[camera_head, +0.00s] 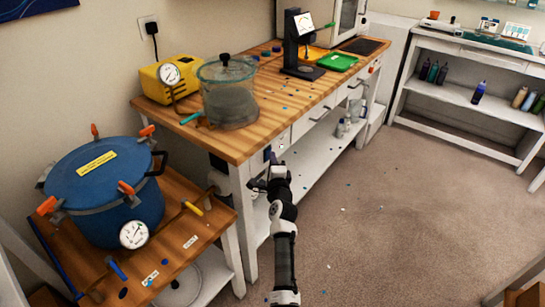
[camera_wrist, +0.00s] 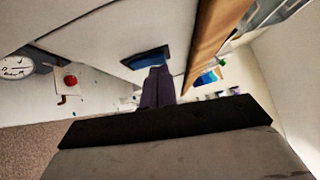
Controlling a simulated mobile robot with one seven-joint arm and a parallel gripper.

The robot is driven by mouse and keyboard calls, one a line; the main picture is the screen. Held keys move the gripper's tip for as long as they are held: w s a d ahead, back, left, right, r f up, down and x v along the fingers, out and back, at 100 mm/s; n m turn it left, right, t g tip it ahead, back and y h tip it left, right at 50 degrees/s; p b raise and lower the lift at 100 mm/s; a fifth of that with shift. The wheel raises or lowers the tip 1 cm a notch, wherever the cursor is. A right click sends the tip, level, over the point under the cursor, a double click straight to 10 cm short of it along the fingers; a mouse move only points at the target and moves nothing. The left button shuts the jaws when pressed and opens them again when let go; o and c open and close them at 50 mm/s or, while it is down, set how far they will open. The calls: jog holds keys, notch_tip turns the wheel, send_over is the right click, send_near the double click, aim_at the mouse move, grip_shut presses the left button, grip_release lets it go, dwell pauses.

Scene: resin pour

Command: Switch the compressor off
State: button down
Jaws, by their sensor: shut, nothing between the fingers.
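My gripper (camera_head: 267,178) is in front of the wooden workbench's near end, just below a small dark blue plate (camera_head: 267,153) on the white bench front. In the wrist view my dark fingers (camera_wrist: 157,84) are together with nothing between them. Their tips overlap the lower edge of a dark blue rectangular plate (camera_wrist: 148,58) on a white panel; I cannot tell whether they touch it. No thing is clearly recognisable as the compressor, and no switch position can be read.
A blue pressure pot (camera_head: 90,205) with orange clamps stands on a low wooden stand at left. On the workbench are a yellow gauge unit (camera_head: 157,82) and a clear chamber (camera_head: 228,100). A red round thing (camera_wrist: 70,81) shows in the wrist view. Carpet at right is mostly clear.

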jog(key=shift+a, duration=0.1)
dwell(0.3)
jog(key=shift+w+a+p, duration=0.1)
jog(key=shift+w+p, duration=0.05)
jog(key=shift+p, duration=0.65)
